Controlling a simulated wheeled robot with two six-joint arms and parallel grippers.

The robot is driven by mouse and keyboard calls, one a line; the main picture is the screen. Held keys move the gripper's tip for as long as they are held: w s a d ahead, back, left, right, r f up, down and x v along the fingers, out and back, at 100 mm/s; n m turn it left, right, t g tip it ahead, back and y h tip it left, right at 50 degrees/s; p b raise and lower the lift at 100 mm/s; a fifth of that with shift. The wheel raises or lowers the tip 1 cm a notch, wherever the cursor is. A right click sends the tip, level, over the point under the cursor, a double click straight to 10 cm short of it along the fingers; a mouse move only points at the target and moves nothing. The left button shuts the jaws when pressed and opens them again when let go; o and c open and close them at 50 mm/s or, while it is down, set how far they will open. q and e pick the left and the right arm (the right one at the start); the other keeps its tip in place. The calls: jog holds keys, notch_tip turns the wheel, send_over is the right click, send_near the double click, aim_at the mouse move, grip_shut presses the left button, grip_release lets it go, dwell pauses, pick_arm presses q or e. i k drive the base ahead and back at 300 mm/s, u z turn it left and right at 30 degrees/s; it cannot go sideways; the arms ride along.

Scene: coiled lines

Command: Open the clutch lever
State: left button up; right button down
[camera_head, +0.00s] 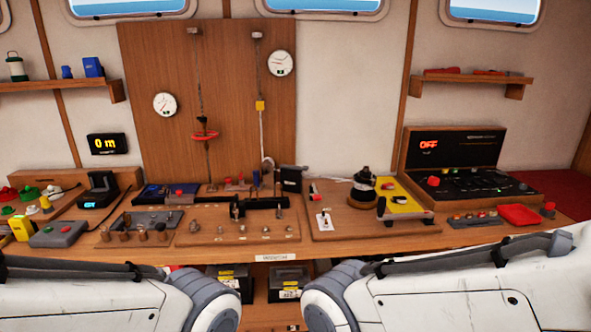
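No label that I can read names the clutch lever. A small white plate with a short lever (323,221) stands on the right wooden board, left of a black drum (363,187); I cannot tell if this is the clutch lever, or whether it is open. A yellow panel with a dark bar (404,208) lies right of the drum. My two white arms cross the bottom of the view, in front of the bench. Neither gripper shows, so what they hold is hidden.
The wooden bench (390,240) is crowded with small fittings. A black bar fixture (262,203) stands mid-bench. A tall wooden panel (225,95) with two gauges and hanging lines rises behind. An open console (455,160) reading OFF stands right, with a red box (519,214) in front.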

aim_at(305, 168)
jog(key=k, duration=0.65)
jog(key=z, duration=0.75)
jog(key=i, duration=1.65)
jog(key=u, duration=1.2)
jog(key=i, duration=0.8)
jog(key=u, duration=0.1)
